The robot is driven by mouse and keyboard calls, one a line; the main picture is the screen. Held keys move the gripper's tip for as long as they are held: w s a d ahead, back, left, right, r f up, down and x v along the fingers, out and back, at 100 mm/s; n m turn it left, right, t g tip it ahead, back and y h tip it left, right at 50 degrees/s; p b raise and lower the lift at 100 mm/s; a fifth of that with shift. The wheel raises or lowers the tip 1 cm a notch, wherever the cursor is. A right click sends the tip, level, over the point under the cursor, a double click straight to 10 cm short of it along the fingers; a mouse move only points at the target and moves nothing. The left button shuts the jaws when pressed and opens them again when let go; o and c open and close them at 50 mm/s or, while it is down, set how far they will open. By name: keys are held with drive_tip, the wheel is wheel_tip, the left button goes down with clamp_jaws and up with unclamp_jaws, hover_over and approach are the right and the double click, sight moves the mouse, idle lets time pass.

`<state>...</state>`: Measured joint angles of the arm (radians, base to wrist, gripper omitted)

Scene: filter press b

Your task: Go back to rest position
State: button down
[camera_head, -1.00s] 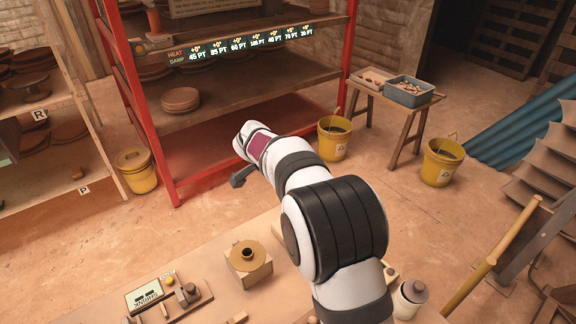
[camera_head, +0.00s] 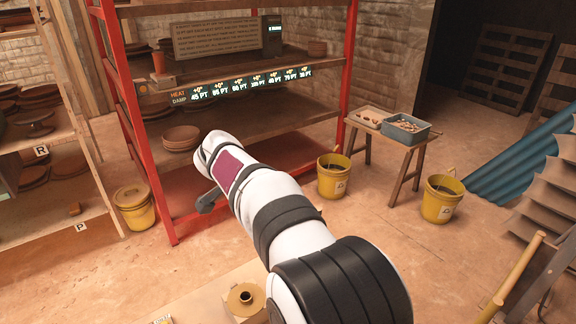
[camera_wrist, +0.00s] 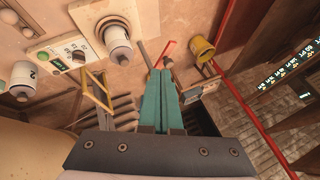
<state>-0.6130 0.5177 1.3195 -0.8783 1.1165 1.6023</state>
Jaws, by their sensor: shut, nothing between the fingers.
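My gripper shows in the wrist view (camera_wrist: 160,75) as two teal fingers pressed together, with nothing between them. In the head view my white and black arm reaches up from the bottom right toward the red-framed shelf (camera_head: 355,60). Its wrist end, with a dark red panel, stands in front of the lower shelves. Only a small dark part of the hand shows there; the fingers are hidden or too small to tell.
The workbench (camera_head: 200,308) lies below, with a round tan piece (camera_head: 245,299) on it. Yellow buckets (camera_head: 333,177) stand on the floor near a small wooden table (camera_head: 405,150) with trays. A wooden rack (camera_head: 50,190) stands left. Open floor lies between bench and shelf.

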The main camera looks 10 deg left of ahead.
drive_tip(key=s+d+n+g, duration=0.2)
drive_tip(key=s+d+g, duration=0.2)
drive_tip(key=s+d, duration=1)
drive_tip(key=s+d+f+n+g+y, duration=0.1)
drive_tip(key=s+d+f+n, duration=0.1)
drive_tip(key=s, duration=0.9)
drive_tip(key=s+d+f+n+g+y, duration=0.2)
drive_tip(key=s+d+f, duration=0.1)
drive_tip(key=s, duration=0.9)
drive_tip(key=shift+d+f+y, duration=0.15)
drive_tip(key=shift+f+y, duration=0.15)
drive_tip(key=shift+f, duration=0.2)
